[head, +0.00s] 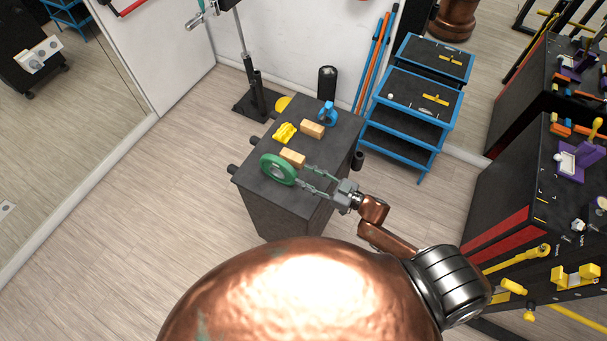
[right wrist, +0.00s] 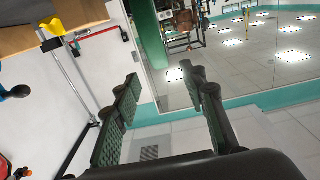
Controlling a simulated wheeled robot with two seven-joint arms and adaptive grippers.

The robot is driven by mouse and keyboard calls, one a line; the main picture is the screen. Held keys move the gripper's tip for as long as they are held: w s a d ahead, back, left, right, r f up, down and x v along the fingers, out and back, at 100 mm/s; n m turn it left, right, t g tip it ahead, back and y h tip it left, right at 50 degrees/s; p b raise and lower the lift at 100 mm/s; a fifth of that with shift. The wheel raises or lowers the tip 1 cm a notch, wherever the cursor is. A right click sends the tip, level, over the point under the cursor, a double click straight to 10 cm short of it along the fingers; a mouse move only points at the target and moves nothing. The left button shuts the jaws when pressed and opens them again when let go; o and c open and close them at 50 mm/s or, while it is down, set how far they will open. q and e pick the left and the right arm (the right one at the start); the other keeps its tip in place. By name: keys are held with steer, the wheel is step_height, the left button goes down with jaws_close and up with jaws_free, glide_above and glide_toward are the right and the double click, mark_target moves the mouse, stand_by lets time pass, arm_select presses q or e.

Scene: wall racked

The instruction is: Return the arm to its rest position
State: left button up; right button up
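My right gripper (head: 301,177) reaches in from the right over the dark box-shaped stand, its two fingers apart. In the right wrist view, the same gripper (right wrist: 162,78) shows two spread fingers with nothing held between them. Whether the fingertips touch the ring cannot be told. My left gripper is not in view.
The dark stand (head: 265,205) carries wooden blocks (head: 312,129), a yellow piece (head: 284,133) and a blue piece (head: 327,114). A blue-edged shelf cart (head: 405,137) stands behind right. A tool rack (head: 530,190) fills the right side. The floor at left is clear.

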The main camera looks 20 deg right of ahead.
stand_by(0.4)
steer(key=s+d+f+m+g+h, duration=0.4)
steer(key=s+d+f+m+h, duration=0.15)
steer(key=d+h, duration=0.5)
steer(key=s+d+f+m+g+h, duration=0.15)
steer(key=s+g, duration=0.55)
steer(key=s, duration=1.1)
step_height(320, 180, down, 34)
steer(key=s+a+g+b, duration=0.1)
steer(key=s+b, duration=0.1)
steer(key=b, duration=0.3)
steer(key=s+f+n+g+y+b, duration=0.1)
steer(key=s+f+b, duration=0.2)
steer(key=s+f, duration=1.6)
step_height(320, 180, down, 3)
steer(key=shift+s+r, duration=0.1)
steer(key=shift+s, duration=0.15)
